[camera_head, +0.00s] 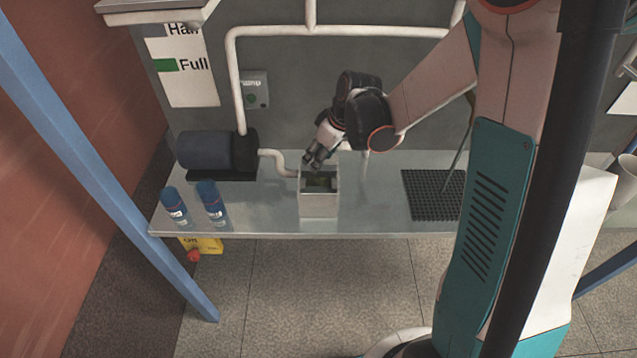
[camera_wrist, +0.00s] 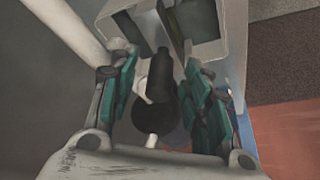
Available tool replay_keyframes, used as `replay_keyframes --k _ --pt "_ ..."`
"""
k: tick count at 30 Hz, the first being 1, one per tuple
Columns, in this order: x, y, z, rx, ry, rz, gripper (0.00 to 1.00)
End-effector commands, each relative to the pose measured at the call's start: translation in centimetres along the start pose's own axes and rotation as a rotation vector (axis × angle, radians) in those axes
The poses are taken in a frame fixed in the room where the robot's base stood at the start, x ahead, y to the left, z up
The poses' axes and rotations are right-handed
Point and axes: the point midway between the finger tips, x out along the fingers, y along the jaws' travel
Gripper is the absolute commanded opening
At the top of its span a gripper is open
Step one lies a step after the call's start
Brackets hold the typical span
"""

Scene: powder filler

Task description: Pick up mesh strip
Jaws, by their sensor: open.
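My gripper (camera_head: 313,160) is open at the top of an open grey-white box (camera_head: 319,204) on the steel table. In the wrist view, my gripper's teal fingers (camera_wrist: 161,60) are spread apart with nothing held between them. The box (camera_wrist: 232,47) fills the top of that view, with dark openings. Something dark and greenish (camera_head: 320,183) shows inside the box in the head view, too small to make out. I cannot clearly identify a mesh strip. A black grid mat (camera_head: 428,196) lies flat on the table to the right, apart from my gripper.
A dark motor-like cylinder (camera_head: 212,151) with a white pipe stands left of the box. Two blue-capped bottles (camera_head: 212,203) (camera_head: 174,206) stand at the table's (camera_head: 262,204) left end. A yellow container (camera_head: 209,246) is below the table edge. A blue post (camera_head: 105,160) crosses the left.

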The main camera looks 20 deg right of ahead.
Motion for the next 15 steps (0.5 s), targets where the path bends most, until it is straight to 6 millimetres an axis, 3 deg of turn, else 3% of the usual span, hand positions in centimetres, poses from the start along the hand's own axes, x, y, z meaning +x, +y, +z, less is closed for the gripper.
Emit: replay_keyframes --k 8,13,15 --pt "0.49 0.01 0.0 0.0 0.0 0.0 0.42" --pt "0.48 0.01 0.01 0.0 0.0 0.0 0.03" --pt "0.47 0.02 0.01 0.0 -0.001 0.0 0.0"
